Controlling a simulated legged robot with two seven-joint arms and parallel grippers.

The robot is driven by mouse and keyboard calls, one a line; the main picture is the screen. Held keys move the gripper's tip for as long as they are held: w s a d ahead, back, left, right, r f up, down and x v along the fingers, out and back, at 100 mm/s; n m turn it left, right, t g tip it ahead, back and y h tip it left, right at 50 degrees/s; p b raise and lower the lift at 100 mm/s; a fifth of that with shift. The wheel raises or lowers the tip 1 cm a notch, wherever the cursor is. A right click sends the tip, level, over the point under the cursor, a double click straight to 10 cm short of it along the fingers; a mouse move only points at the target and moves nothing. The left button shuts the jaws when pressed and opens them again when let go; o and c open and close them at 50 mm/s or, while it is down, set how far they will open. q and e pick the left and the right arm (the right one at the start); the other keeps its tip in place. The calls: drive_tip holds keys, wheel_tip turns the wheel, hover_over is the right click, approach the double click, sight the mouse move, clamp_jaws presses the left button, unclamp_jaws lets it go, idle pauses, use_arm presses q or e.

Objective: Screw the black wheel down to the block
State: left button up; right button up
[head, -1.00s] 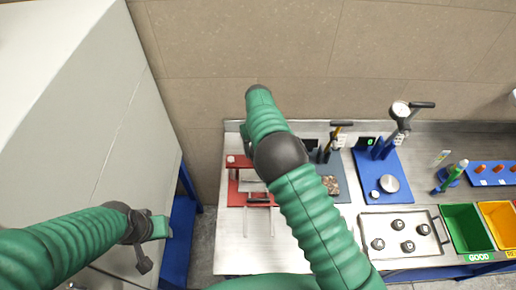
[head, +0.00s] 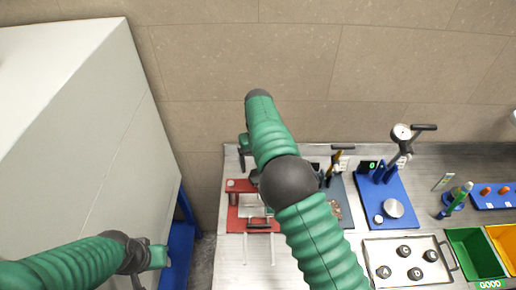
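A red press fixture (head: 233,222) stands on the bench, with a grey metal block (head: 252,206) in its middle and a black bar handle (head: 258,226) at its front. I cannot make out the black wheel; my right arm covers the area to the right of the fixture's back. My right gripper (head: 242,158) shows partly at the arm's left side, in line with the back of the red fixture; its fingers are too small and covered to read. My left gripper (head: 148,280) hangs low at the left, apart from the bench, its fingers partly cut off by the lower edge.
A blue plate (head: 372,210) with a dial gauge (head: 402,131) stands to the right. A white tray (head: 380,250) holds several black-topped pieces. Green (head: 472,245) and yellow (head: 505,236) bins lie further right. A large pale cabinet (head: 70,130) fills the left. The bench front is clear left of my arm.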

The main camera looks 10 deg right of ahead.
wheel_tip(320, 180, up, 11)
drive_tip(key=shift+f+b, duration=0.15)
drive_tip(key=shift+b, duration=0.15)
drive_tip(key=s+d+f+n+t+b, duration=0.1)
drive_tip(key=s+d+f+n+b, duration=0.65)
drive_tip(key=f+n, duration=0.55)
drive_tip(key=s+f+n+b, duration=0.1)
drive_tip(key=s+f+n, duration=0.2)
drive_tip(key=s+n, duration=0.3)
drive_tip(key=s+f+n+t+b, duration=0.1)
drive_tip(key=s+f+n+b, duration=0.1)
drive_tip(key=s+f+n, duration=0.2)
drive_tip(key=s+f+n+b, duration=0.1)
drive_tip(key=s+f+n, duration=0.3)
drive_tip(key=s+n, duration=0.6)
drive_tip(key=shift+a+n+t, duration=0.15)
drive_tip(key=shift+n+t, duration=0.15)
drive_tip(key=shift+n, duration=0.4)
drive_tip(key=shift+w, duration=0.1)
